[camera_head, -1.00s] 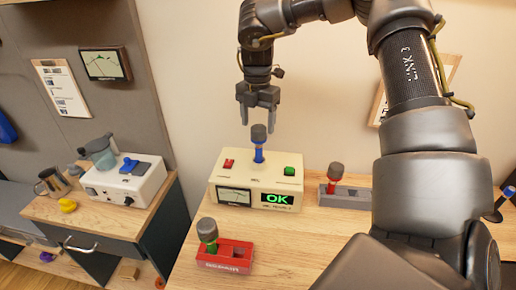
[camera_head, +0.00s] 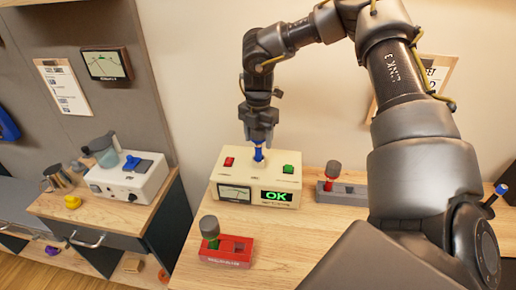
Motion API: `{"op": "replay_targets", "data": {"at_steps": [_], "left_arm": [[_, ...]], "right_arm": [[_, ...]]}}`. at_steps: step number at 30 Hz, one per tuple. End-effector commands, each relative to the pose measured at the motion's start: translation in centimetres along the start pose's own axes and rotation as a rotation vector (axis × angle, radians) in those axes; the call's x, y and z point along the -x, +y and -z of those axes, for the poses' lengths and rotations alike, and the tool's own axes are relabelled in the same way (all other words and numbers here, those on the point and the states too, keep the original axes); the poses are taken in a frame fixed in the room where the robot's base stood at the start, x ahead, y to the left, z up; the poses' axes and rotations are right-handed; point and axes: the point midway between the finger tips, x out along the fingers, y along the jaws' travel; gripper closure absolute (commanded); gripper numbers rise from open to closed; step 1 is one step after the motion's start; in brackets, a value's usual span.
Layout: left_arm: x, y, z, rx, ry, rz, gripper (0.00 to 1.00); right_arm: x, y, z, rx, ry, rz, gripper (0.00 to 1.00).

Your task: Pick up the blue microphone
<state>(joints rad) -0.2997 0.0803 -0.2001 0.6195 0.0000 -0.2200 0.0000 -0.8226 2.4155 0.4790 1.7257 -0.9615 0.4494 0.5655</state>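The blue microphone (camera_head: 258,154) stands upright in the top of the cream tester box (camera_head: 228,178), whose display reads OK. Its blue body shows, but its grey head is hidden by my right gripper (camera_head: 259,138). That gripper points down from above, with its fingers around the microphone's head. I cannot tell whether the fingers have closed on it. My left gripper is not in view.
A green microphone (camera_head: 210,232) stands in a red holder (camera_head: 226,253) at the front. A red microphone (camera_head: 331,175) stands in a grey holder (camera_head: 345,190) to the right. A side cabinet at left carries a white device (camera_head: 128,183).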

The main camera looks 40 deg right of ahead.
Motion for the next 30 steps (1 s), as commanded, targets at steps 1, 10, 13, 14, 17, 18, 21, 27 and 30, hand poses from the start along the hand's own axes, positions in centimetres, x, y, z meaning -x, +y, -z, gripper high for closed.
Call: {"op": "replay_targets", "data": {"at_steps": [1, 10, 13, 14, 17, 18, 21, 27, 30], "left_arm": [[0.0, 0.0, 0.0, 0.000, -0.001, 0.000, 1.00], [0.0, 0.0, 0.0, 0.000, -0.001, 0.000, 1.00], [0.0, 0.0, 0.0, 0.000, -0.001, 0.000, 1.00], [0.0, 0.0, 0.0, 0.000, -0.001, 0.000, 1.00], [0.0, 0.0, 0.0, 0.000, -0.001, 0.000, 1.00], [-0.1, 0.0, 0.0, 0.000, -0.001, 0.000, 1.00], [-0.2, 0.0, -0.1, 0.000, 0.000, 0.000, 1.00], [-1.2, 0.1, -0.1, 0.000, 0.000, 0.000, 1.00], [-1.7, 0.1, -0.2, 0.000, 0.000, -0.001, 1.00]], "right_arm": [[0.0, 0.0, 0.0, 0.000, 0.000, 0.000, 0.50], [0.0, 0.0, 0.0, 0.000, -0.001, 0.000, 0.89], [0.1, 0.0, 0.0, 0.000, -0.001, 0.000, 0.94], [0.1, 0.0, 0.0, 0.000, -0.001, 0.000, 0.94], [0.1, 0.0, 0.0, 0.000, -0.001, -0.001, 0.94], [0.2, 0.0, 0.0, 0.000, -0.001, -0.001, 0.94], [0.6, 0.1, 0.0, 0.001, -0.002, -0.002, 0.94], [3.0, 0.1, 0.0, 0.001, -0.003, -0.006, 0.94], [5.0, 0.2, -0.1, 0.000, -0.005, -0.006, 0.94]]}}
